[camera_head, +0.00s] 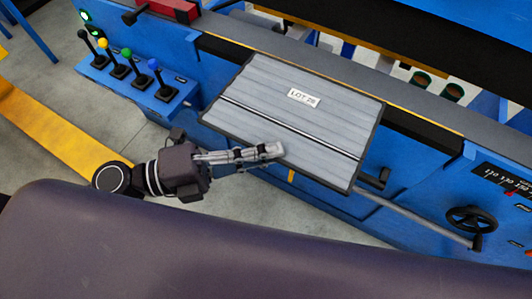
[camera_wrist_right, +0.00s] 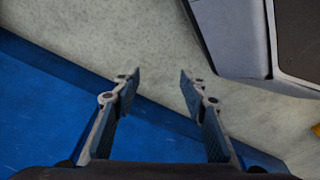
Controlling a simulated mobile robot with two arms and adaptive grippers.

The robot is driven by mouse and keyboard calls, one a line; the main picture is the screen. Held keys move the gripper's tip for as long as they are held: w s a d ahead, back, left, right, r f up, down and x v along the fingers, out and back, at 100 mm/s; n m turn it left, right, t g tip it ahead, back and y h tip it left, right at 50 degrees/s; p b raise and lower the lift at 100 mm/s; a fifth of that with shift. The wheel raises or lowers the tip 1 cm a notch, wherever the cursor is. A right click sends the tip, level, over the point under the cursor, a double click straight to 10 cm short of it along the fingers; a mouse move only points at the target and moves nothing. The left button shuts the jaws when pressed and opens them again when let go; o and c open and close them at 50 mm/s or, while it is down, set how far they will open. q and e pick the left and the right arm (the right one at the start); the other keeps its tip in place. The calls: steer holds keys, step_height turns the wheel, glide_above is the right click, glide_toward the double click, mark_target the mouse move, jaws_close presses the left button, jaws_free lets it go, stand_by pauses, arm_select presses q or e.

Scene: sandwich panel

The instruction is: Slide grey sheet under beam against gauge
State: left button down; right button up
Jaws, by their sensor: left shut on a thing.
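The grey sheet (camera_head: 290,105) is a ribbed panel with a dark rim, a dark lengthwise line and a "LOT 28" label. It overlaps the front edge of the blue machine, and its near part overhangs toward me. My left gripper (camera_head: 272,151) is shut on the sheet's near edge, left of its middle; the lower finger is partly hidden. A long black beam (camera_head: 420,30) spans the machine at the upper right, beyond the sheet with a gap between. A black scale plate (camera_head: 500,180) is at the right; I cannot tell whether it is the gauge. My right gripper (camera_wrist_right: 158,78) is open and empty.
A blue lever box (camera_head: 135,85) with coloured knobs stands left of the sheet. A black handwheel (camera_head: 471,220) and a grey rod are at the lower right. A red block (camera_head: 175,10) lies at the back. The right wrist view shows pale floor and a blue surface.

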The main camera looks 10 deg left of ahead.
mark_target(298, 108)
arm_select(q)
steer(key=w, duration=0.1)
steer(key=w+d+f, duration=0.1)
steer(key=w, duration=0.1)
steer(key=shift+f+b, duration=0.2)
steer(key=shift+b, duration=0.1)
steer(key=w, duration=0.2)
steer(key=w+d+p, duration=0.1)
steer(key=w, duration=0.1)
steer(key=shift+w+d+r, duration=0.15)
steer(key=shift+w+d, duration=0.05)
steer(key=shift+w, duration=0.1)
steer(key=w, duration=0.2)
steer(key=w+d, duration=0.1)
steer(key=w, duration=0.1)
steer(key=shift+d, duration=0.15)
steer(key=w, duration=0.1)
steer(key=w+d, duration=0.1)
steer(key=w, duration=0.1)
steer(key=w+f+b, duration=0.1)
steer(key=shift+w+d, duration=0.3)
steer(key=shift+w, duration=0.05)
steer(key=shift+w+f, duration=0.25)
steer(key=shift+f, duration=0.1)
arm_select(e)
steer(key=shift+w+a+r, duration=0.15)
steer(key=shift+w+r, duration=1.15)
steer(key=shift+r, duration=0.3)
